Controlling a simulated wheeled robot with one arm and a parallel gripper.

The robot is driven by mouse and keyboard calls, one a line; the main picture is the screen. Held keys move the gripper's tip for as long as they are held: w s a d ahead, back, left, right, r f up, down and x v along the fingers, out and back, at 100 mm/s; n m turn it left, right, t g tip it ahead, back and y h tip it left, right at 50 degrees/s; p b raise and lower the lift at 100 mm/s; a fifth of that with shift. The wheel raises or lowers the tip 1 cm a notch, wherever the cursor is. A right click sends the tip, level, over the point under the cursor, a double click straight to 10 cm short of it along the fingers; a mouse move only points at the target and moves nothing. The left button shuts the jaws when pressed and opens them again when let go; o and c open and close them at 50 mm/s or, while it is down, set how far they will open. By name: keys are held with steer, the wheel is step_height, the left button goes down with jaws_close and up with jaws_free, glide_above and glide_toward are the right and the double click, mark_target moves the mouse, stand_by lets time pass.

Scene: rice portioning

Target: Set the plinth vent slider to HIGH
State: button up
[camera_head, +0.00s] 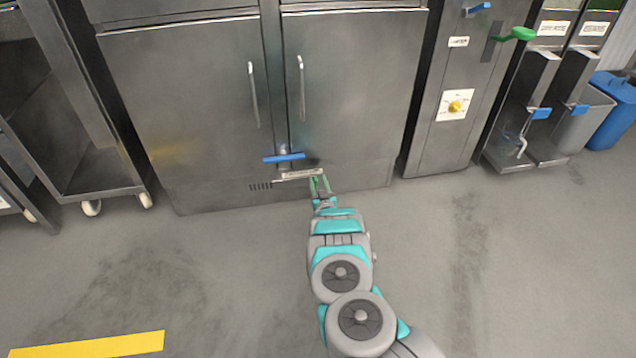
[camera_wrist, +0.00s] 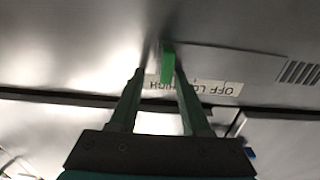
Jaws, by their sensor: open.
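The vent slider's green tab (camera_wrist: 167,62) shows in the wrist view, low on the front of the steel cabinet (camera_head: 205,110). Its label strip (camera_wrist: 222,88) carries OFF, LOW and HIGH and appears upside down, with HIGH at the left; the strip also shows in the head view (camera_head: 298,174). The tab appears near the HIGH lettering and hides part of the label; its exact setting is unclear. My gripper (camera_wrist: 159,74) is open, its green fingers either side of the tab, the right finger nearer. Contact cannot be told. In the head view, my gripper (camera_head: 320,184) reaches the label's right end.
A blue handle (camera_head: 284,158) sticks out just above the label, close to my gripper. Vent slots (camera_head: 261,186) lie left of it. A panel with a yellow knob (camera_head: 455,106) stands at right, a wheeled rack (camera_head: 100,170) at left. The floor around my arm is clear.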

steer(key=p+v, duration=0.1)
steer(key=v, duration=0.6)
steer(key=shift+s, duration=0.4)
steer(key=shift+d, duration=0.15)
